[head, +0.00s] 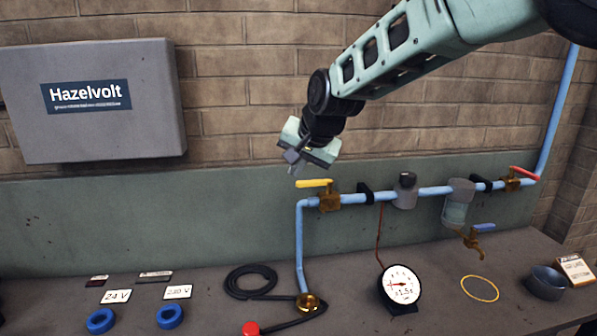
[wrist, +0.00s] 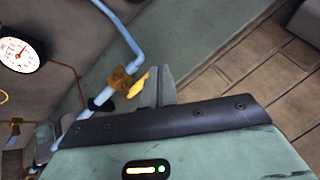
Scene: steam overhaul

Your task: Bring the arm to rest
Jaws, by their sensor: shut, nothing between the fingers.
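My gripper (head: 293,160) hangs in the air in front of the wall, above and a little left of the yellow-handled valve (head: 327,198). Its fingers are shut and hold nothing. In the wrist view the shut fingers (wrist: 161,88) show at the edge of the gripper body, and the yellow valve handle (wrist: 139,84) appears just beside them in the picture. My arm reaches in from the upper right. I cannot tell the exact gap between the fingers and the handle.
A blue pipe (head: 435,191) with a red-handled valve (head: 520,175) and a clear bowl (head: 457,210) runs along the wall. A gauge (head: 401,286), black hose (head: 240,283), red knob (head: 250,328), blue rings (head: 170,316), yellow ring (head: 479,288) and dark cup (head: 546,283) sit on the bench. A grey Hazelvolt box (head: 95,140) hangs left.

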